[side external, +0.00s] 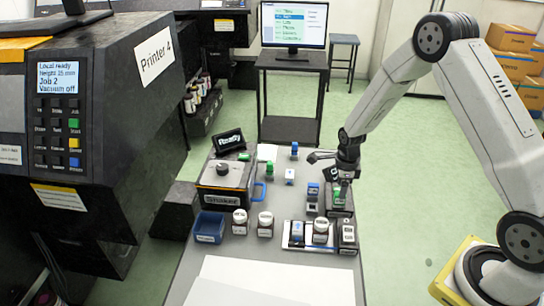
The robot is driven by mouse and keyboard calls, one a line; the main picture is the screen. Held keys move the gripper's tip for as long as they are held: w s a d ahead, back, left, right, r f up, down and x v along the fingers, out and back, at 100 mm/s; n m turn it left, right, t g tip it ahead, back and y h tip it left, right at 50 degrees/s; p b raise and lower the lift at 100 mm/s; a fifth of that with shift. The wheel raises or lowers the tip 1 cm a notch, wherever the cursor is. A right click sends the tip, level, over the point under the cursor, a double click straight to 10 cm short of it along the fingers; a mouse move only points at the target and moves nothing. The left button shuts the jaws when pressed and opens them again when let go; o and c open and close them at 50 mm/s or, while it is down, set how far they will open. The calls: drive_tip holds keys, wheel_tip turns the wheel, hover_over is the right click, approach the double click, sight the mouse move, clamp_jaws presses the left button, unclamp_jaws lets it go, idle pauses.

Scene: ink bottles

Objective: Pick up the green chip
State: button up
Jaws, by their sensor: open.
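My gripper (345,176) is open and points down at the right side of the grey table. A small green piece (338,191) shows just below its fingers, on or in a dark block (340,208). I cannot tell whether the fingers touch it. The view is too small to tell which of these is the green chip.
The shaker box (222,200) with a dark knob, a blue bin (209,227) and white-capped bottles (265,223) stand at left. A white tray (297,247) holds a bottle and blocks. White sheets (270,283) cover the front.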

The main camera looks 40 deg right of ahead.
sight(339, 200)
drive_tip(key=shift+f, duration=0.1)
drive_tip(key=shift+d+f, duration=0.15)
drive_tip(key=shift+f, duration=2.35)
clamp_jaws()
